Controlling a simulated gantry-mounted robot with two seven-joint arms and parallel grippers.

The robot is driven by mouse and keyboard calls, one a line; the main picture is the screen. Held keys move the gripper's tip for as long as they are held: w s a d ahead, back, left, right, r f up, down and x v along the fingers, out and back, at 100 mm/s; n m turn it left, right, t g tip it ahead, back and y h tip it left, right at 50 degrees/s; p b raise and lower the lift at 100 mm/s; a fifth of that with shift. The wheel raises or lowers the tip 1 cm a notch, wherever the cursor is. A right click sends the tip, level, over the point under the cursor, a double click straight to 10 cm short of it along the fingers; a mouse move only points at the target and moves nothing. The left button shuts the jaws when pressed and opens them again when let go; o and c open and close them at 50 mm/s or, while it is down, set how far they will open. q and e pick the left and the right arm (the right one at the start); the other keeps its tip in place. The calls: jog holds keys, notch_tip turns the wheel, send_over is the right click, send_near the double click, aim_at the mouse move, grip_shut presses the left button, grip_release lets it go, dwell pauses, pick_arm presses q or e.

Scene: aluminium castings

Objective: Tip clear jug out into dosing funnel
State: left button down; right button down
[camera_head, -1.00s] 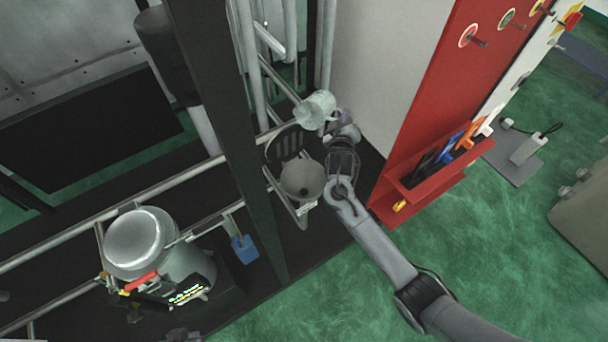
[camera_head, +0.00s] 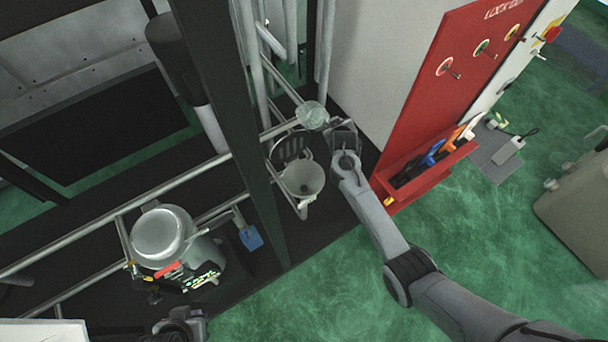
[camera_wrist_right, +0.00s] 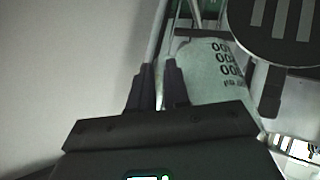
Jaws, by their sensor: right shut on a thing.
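The clear jug (camera_head: 312,115) is in the head view, just behind the pale dosing funnel (camera_head: 303,180). It shows as a rounded, translucent shape; its exact tilt and contents cannot be told. My right gripper (camera_head: 338,126) is at the jug's right side, shut on it. In the right wrist view the jug (camera_wrist_right: 212,70), with dark printed markings, is beside the gripper's fingers (camera_wrist_right: 158,82); the grip point is partly hidden. The funnel's wide mouth faces up. My left gripper (camera_head: 182,324) shows only partly at the bottom edge; its fingers are unclear.
A dark upright post (camera_head: 232,130) stands left of the funnel. Metal rails run around it, and a dark slotted round part (camera_head: 291,148) is behind it. A red panel with a tool bin (camera_head: 432,172) stands at right. A metal vessel (camera_head: 160,238) is at lower left.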

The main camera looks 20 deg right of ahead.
jog(key=shift+w+d+f+g+y, duration=0.3)
jog(key=shift+w+d+g+y, duration=0.1)
jog(key=shift+g, duration=0.2)
jog(key=shift+w+d+r+g+y+p, duration=0.15)
jog(key=shift+w+r+g+y+p, duration=0.2)
jog(key=shift+r+p, duration=0.2)
jog(key=shift+w+d+f+m+g+y, duration=0.1)
jog(key=shift+d+f+m+g+y, duration=0.15)
jog(key=shift+g, duration=0.2)
pick_arm(q)
jog(key=f+b, duration=0.1)
jog(key=b, duration=0.2)
jog(key=shift+d+f, duration=0.15)
pick_arm(e)
jog(key=g, duration=0.1)
jog(key=y, duration=0.1)
jog(key=w+d+g+y, duration=0.1)
jog(key=shift+f+m+g, duration=0.25)
jog(key=shift+g, duration=0.05)
jog(key=shift+s, duration=0.1)
